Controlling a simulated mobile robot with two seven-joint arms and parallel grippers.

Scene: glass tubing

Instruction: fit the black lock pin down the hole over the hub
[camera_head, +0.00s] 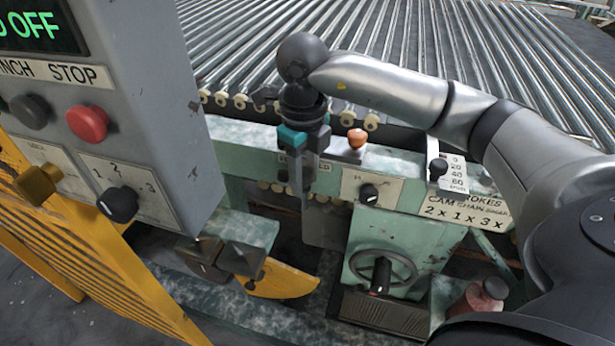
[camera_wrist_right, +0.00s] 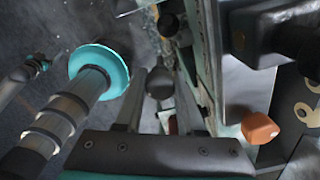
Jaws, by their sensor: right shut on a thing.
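My right gripper (camera_head: 308,180) hangs point-down in front of the pale green rail, right of the grey control box. In the right wrist view its fingers (camera_wrist_right: 158,100) are shut on the black lock pin, whose round dark head (camera_wrist_right: 160,83) shows between them. In the head view the pin is hard to tell from the dark fingers. A grey handwheel (camera_head: 408,268) sits on the green housing below and to the right of the gripper. A black grip covers part of the wheel. I cannot make out the hub's hole. My left gripper is not in view.
The control box (camera_head: 165,95) with its red button (camera_head: 87,123) stands close on the left. An orange knob (camera_head: 357,138) sticks up right of the gripper. A yellow curved plate (camera_head: 288,282) lies below. Metal rollers (camera_head: 420,40) fill the back.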

